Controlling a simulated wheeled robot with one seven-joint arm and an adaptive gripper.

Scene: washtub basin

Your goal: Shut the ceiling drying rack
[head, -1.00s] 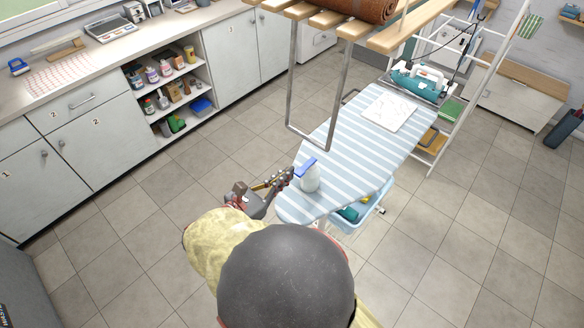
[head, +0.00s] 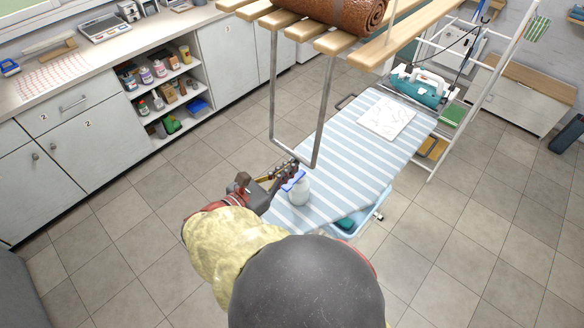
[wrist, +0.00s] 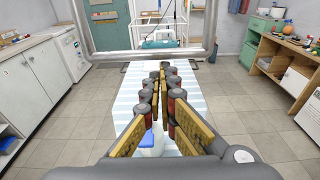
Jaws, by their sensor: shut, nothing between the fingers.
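The ceiling drying rack (head: 333,42) hangs at the top of the head view, with pale wooden slats and a grey metal U-shaped handle (head: 272,90) below them. The handle's lower bar also crosses the upper part of the wrist view (wrist: 115,56). My gripper (head: 291,168) is near the handle's lower end in the head view. It is shut and empty. In the wrist view its fingers (wrist: 166,70) are together and point towards the bar, which lies beyond the tips. I see no clear contact. Part of the rack is cut off by the frame's top edge.
A striped ironing board (head: 345,150) lies below, with a blue-topped white bottle (head: 300,190), a folded white cloth (head: 386,118) and a teal iron (head: 415,88). A brown roll (head: 335,10) rests on the rack. Cabinets (head: 110,120) line the left; open floor lies right.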

